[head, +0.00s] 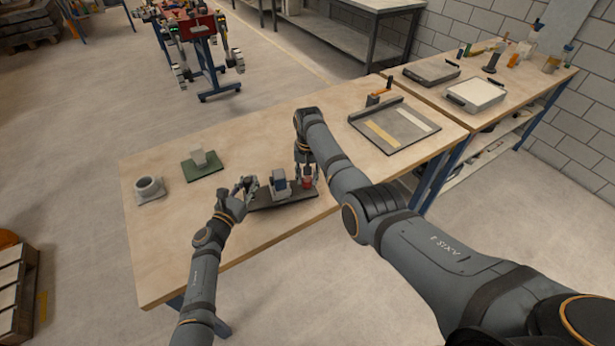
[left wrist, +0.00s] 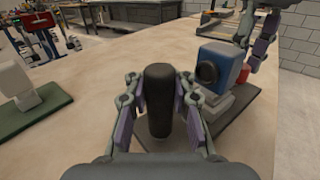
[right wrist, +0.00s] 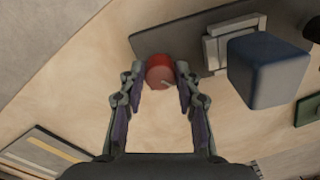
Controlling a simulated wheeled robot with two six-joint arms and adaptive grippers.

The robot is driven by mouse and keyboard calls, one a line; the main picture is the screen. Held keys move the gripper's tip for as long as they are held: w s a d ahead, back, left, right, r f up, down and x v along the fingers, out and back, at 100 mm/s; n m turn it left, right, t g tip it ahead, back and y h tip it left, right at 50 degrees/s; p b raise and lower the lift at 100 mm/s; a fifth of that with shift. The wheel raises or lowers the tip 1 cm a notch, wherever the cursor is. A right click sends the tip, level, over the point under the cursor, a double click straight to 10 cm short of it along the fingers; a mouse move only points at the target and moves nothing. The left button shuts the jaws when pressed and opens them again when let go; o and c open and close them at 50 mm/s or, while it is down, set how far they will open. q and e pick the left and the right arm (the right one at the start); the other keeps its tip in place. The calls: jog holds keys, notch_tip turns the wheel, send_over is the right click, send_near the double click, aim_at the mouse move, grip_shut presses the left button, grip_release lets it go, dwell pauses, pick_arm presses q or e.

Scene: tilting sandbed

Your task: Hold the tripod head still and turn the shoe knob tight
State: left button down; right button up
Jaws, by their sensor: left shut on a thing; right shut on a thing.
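The tripod head (head: 281,197) stands on a dark base plate (head: 262,206) near the table's front edge, with a blue box-shaped body (left wrist: 214,66) with a dark round lens on top. My left gripper (left wrist: 158,105) is shut on the upright black handle (left wrist: 158,90) at the left end of the plate. The red shoe knob (right wrist: 160,72) is at the other end. My right gripper (right wrist: 158,82) comes down from above and is shut on the knob, its fingertips on either side. In the head view, the handle is mostly hidden by my left gripper (head: 246,187).
A grey ring-shaped part (head: 148,187) and a green mat (head: 194,171) with a pale block (head: 199,155) lie at the table's left. A flat grey tray (head: 410,143) with a yellow and a white strip lies to the right. The table's middle back is clear.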

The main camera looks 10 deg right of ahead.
aim_at(309, 179)
pick_arm(q)
jog(key=shift+w+a+r, duration=0.15)
jog(key=shift+a, duration=0.1)
pick_arm(e)
jog(key=shift+d+f+m, duration=0.1)
jog(key=shift+d+m, duration=0.35)
jog(key=shift+m, duration=0.65)
jog(key=o, duration=1.2)
jog(key=shift+c, duration=0.2)
pick_arm(q)
jog(key=shift+d, duration=0.1)
pick_arm(e)
jog(key=shift+a, duration=0.15)
jog(key=shift+r, duration=0.45)
pick_arm(q)
jog(key=shift+d, duration=0.1)
pick_arm(e)
notch_tip(309, 179, up, 11)
